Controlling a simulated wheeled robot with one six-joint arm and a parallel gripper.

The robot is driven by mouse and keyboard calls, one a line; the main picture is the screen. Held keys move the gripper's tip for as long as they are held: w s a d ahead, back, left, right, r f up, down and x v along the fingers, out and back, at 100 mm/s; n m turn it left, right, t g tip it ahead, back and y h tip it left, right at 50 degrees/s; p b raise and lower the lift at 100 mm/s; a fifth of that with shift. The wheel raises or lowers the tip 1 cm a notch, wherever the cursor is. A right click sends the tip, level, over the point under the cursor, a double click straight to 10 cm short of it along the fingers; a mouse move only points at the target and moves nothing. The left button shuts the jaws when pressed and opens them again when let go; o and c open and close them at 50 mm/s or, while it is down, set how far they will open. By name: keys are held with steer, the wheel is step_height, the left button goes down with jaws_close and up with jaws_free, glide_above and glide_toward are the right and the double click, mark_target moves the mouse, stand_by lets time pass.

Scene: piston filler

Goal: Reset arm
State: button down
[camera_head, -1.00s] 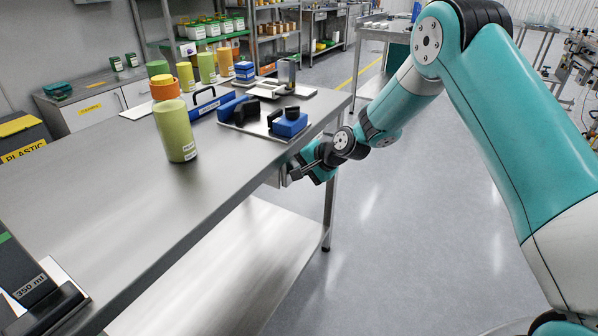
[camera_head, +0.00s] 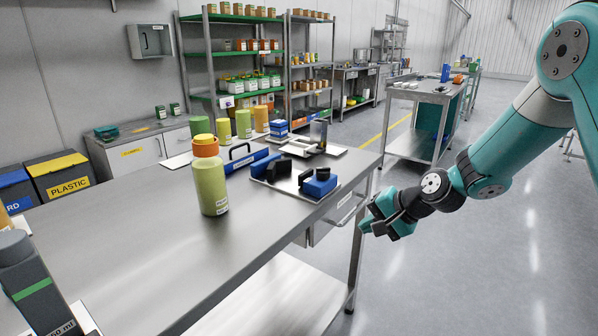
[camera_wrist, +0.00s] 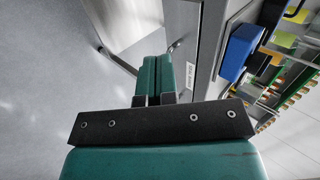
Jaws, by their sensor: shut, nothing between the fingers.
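My gripper (camera_head: 368,226) is at the right of the steel table in the head view, beside the table's right edge and below its top, with my teal arm reaching in from the right. In the wrist view my gripper (camera_wrist: 158,88) has its two teal fingers pressed together with nothing between them. The drawer (camera_head: 338,218) under the table top is close to the fingers on their left. It looks shut, and its label shows in the wrist view.
Bins (camera_head: 62,176) and shelves (camera_head: 232,54) stand behind. The floor (camera_head: 450,270) at right is clear.

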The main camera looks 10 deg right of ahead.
steer(key=s+a+r+n+g+p, duration=0.2)
steer(key=s+a+r+n+p, duration=0.15)
steer(key=s+r, duration=0.5)
steer(key=s+a+r+n+g+p, duration=0.25)
steer(key=s+a+r+n, duration=0.2)
steer(key=s+r, duration=0.4)
steer(key=s+r+n+g+h+p, duration=0.1)
steer(key=s+r+n+p, duration=0.3)
steer(key=s, duration=1)
step_height(320, 180, up, 3)
steer(key=n+h, duration=0.1)
steer(key=n, duration=0.1)
steer(key=shift+s+d+n+h+p, duration=0.35)
steer(key=shift+s+d+n+h, duration=0.05)
steer(key=shift+r+g, duration=0.1)
steer(key=shift+g, duration=0.15)
